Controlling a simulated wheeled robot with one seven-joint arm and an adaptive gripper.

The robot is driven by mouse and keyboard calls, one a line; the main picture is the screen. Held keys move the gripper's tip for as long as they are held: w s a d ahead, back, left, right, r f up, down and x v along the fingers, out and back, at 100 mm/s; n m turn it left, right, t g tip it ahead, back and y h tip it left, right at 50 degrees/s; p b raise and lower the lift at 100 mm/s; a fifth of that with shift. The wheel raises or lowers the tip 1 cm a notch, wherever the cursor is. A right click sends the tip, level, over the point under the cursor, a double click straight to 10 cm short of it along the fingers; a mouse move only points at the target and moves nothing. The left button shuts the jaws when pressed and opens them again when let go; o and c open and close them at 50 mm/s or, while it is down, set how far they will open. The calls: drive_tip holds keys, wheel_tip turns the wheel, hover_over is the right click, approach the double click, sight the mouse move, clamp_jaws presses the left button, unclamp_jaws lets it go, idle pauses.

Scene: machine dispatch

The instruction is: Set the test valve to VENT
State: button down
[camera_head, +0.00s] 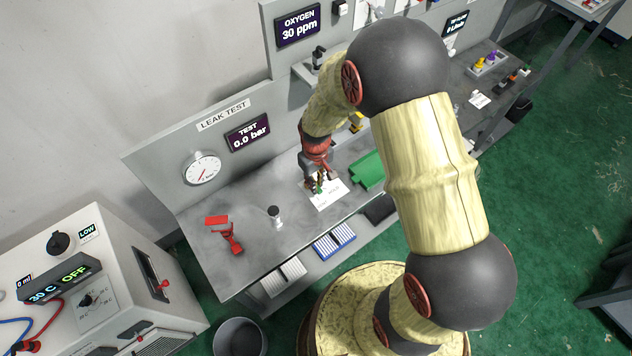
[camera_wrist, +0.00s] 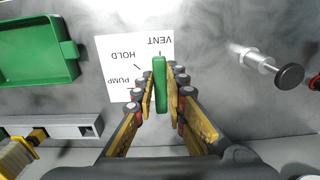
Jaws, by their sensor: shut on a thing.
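The test valve shows as a green lever handle (camera_wrist: 160,85) in the wrist view, standing over a white card (camera_wrist: 110,65) printed VENT, HOLD and PUMP. The far end of the lever lies by the tick under VENT. My gripper (camera_wrist: 160,82) is shut on the green lever, one finger on each side. The valve body below the lever is hidden. In the head view my gripper (camera_head: 318,182) is down at the card (camera_head: 329,197) on the leak test bench. The test display (camera_head: 248,133) reads 0.0 bar.
A green tray (camera_wrist: 38,45) lies beside the card; it also shows in the head view (camera_head: 367,171). A metal cylinder with a black knob (camera_wrist: 268,65) stands on the other side. A red clamp-like fixture (camera_head: 230,238) stands near the bench's left end. The gauge (camera_head: 202,168) is on the back panel.

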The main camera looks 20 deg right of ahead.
drive_tip(key=c, duration=1.8)
unclamp_jaws()
drive_tip(key=shift+c, duration=0.2)
drive_tip(key=shift+o, duration=0.2)
wheel_tip(320, 180, up, 12)
drive_tip(key=s+d+r+m+t+b, duration=0.1)
drive_tip(key=s+r+t+b, duration=0.1)
drive_tip(key=s+r+b, duration=0.3)
drive_tip(key=s+d+r+m+t+b, duration=0.1)
drive_tip(key=s+r+m+t+b, duration=0.1)
drive_tip(key=s+r+b, duration=0.3)
drive_tip(key=s+t+b, duration=0.1)
drive_tip(key=s+b, duration=0.3)
drive_tip(key=s, duration=0.4)
drive_tip(key=shift+s+d+t, duration=0.2)
drive_tip(key=shift+s+t, duration=0.1)
